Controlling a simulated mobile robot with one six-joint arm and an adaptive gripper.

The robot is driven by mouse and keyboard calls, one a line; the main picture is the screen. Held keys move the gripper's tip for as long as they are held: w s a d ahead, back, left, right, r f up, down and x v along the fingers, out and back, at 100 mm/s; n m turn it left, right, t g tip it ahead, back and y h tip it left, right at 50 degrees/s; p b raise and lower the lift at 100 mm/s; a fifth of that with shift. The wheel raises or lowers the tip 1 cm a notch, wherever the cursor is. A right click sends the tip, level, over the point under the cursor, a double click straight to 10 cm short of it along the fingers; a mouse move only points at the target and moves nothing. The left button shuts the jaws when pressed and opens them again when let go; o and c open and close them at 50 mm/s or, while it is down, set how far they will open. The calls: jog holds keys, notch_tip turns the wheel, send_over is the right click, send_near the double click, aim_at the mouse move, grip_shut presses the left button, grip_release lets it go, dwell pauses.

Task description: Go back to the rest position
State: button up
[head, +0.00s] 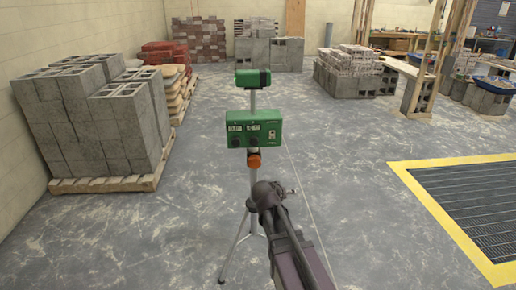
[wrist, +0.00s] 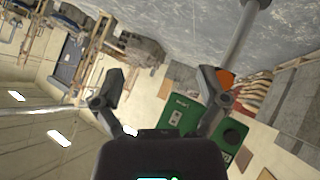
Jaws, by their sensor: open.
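My gripper (wrist: 160,80) is open in the wrist view, its two dark fingers spread wide with nothing between them. In the head view my dark arm reaches up from the bottom, in front of the tripod's lower part; the fingers are not clear there. A green control box (head: 254,134) with dials sits on a tripod (head: 238,244), with an orange knob (head: 254,160) below it and a green instrument (head: 253,78) on top. The wrist view is strongly rotated; the box (wrist: 182,116) shows there partly behind the right finger.
A pallet of grey blocks (head: 95,120) stands at the left, with sacks (head: 172,88) and red bricks (head: 163,55) behind. More blocks (head: 345,78) stand at the back right. A yellow-framed floor grate (head: 470,200) lies at the right. The grey floor between is open.

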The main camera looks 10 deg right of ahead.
jog(key=s+a+f+n+g+y+p, duration=0.1)
jog(key=s+g+y+p, duration=0.4)
jog(key=s, duration=1.4)
jog(key=a+f+g+y, duration=0.1)
jog(key=g, duration=0.1)
jog(key=shift+a+g+y, duration=0.3)
jog(key=shift+g, duration=0.1)
